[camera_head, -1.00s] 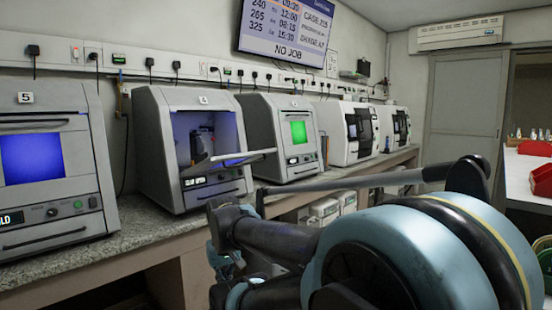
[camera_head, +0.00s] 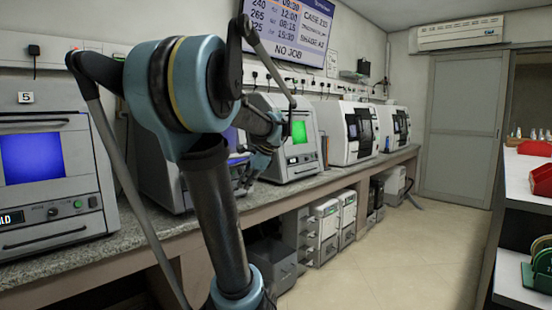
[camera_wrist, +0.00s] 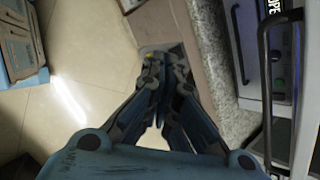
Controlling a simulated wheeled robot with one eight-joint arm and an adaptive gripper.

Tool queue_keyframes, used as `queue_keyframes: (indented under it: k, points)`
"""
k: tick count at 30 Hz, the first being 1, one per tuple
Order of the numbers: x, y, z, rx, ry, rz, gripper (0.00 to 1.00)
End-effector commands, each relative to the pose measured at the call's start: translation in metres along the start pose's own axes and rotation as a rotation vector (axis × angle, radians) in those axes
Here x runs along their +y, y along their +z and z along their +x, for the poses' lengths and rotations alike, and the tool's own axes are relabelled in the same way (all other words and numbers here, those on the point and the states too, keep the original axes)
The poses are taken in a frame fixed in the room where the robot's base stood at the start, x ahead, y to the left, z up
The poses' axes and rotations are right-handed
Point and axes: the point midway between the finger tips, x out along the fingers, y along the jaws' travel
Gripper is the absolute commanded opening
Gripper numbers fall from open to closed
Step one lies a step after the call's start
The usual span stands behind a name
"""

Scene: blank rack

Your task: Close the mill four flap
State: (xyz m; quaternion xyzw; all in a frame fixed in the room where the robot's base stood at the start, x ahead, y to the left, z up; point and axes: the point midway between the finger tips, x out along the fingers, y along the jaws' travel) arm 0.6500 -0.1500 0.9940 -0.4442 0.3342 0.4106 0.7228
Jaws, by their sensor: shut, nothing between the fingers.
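Mill four (camera_head: 160,170) is the grey machine right of the one marked 5; my arm hides most of its front. A glimpse of its lit interior shows in the head view, but I cannot tell how far its flap stands open there. In the wrist view my gripper (camera_wrist: 165,82) points down past the counter edge, fingers together and empty. A machine front with a dark bar handle (camera_wrist: 267,80) and a purple glow is at the right, apart from the fingers. In the head view my gripper is mostly hidden by my arm.
The granite counter (camera_head: 130,236) runs along the wall with machine 5 (camera_head: 50,165) and more mills to the right. Drawer units (camera_head: 325,228) stand below. The floor (camera_head: 400,255) is open. A white bench with red bins (camera_head: 541,180) is at the right.

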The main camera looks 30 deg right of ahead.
Motion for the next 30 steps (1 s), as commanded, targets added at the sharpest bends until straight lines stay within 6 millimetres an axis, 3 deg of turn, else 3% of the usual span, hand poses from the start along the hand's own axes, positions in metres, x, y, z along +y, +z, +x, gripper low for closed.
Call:
queue_keyframes:
  k: [3,9,16,23,30]
  points:
    - [-0.046,-0.036,-0.03,-0.035,-0.07,0.245,0.0]
    - [-0.104,-0.102,-0.081,-0.116,-0.176,0.625,0.0]
    - [-0.136,-0.155,-0.121,-0.193,-0.249,0.889,0.0]
    - [-0.145,-0.168,-0.124,-0.215,-0.264,0.951,0.0]
    - [-0.155,-0.165,-0.091,-0.214,-0.263,0.948,0.0]
